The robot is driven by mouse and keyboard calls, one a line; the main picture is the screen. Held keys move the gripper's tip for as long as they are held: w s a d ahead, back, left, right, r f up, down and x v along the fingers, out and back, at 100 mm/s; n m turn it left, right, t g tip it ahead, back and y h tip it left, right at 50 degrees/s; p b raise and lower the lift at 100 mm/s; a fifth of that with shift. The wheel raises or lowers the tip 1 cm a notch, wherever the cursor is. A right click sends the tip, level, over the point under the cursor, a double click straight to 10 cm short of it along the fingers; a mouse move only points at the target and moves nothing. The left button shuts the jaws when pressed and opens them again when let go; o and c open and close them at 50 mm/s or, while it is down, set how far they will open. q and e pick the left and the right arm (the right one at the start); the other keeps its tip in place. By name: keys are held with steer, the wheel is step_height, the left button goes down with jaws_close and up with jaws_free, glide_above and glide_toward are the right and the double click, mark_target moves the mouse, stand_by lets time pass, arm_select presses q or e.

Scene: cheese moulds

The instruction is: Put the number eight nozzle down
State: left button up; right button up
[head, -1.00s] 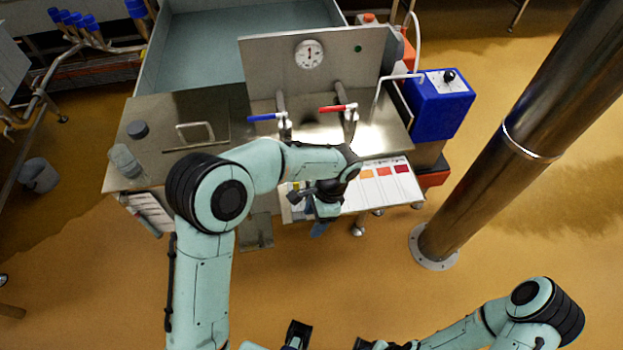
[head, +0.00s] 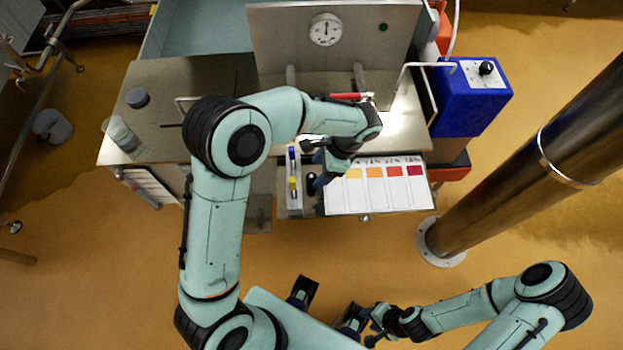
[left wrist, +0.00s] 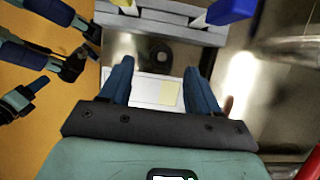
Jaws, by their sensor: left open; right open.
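My left gripper (head: 318,182) is open over the front edge of the bench, beside a narrow metal tray (head: 294,208). In the left wrist view its two blue fingers (left wrist: 160,75) stand apart. A dark round piece (left wrist: 158,56) shows beyond the gap between them, on the metal tray (left wrist: 190,35); it may be the nozzle, but I cannot read a number. It also looks like the dark piece at the tray's right side in the head view (head: 311,178). My right gripper (head: 369,328) is at the bottom of the head view, low and away from the bench.
A white card with yellow to red patches (head: 378,195) lies right of the tray. A red-handled valve (head: 350,96) and a blue box (head: 468,100) are behind. A steel column (head: 510,185) stands right.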

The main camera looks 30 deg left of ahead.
mark_target(313, 176)
arm_select(q)
steer(key=shift+x, duration=3.05)
jaws_close()
